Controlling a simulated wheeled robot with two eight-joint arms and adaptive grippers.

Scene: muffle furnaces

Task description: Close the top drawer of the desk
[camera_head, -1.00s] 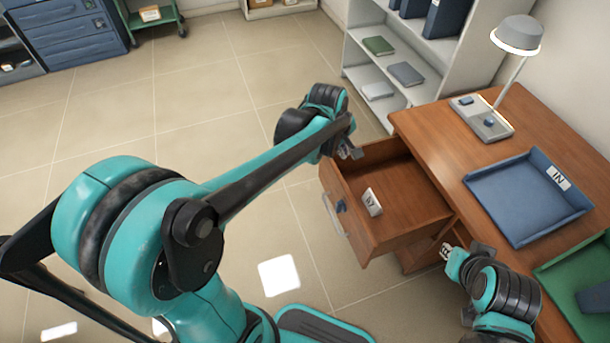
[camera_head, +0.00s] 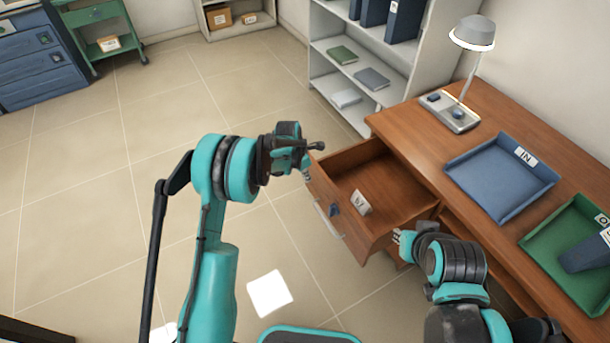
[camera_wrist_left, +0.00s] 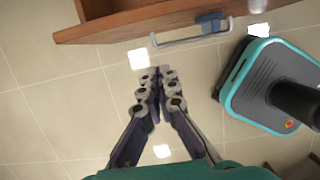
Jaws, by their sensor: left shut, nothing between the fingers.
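The top drawer (camera_head: 395,195) of the wooden desk (camera_head: 425,140) stands pulled out, with a small white label card (camera_head: 361,202) inside. Its front has a pale bar handle (camera_head: 329,220) and a blue piece. In the left wrist view the handle (camera_wrist_left: 190,39) shows beyond the fingertips. My left gripper (camera_head: 313,158) is near the far end of the drawer front, on its outer side. It is shut and empty, and its fingertips (camera_wrist_left: 157,72) look apart from the handle. My right gripper (camera_head: 398,240) is low beside the drawer's near side; its fingers are too small to read.
The desk top holds a lamp (camera_head: 455,108), a blue tray (camera_head: 460,178) and a green tray (camera_head: 540,248).

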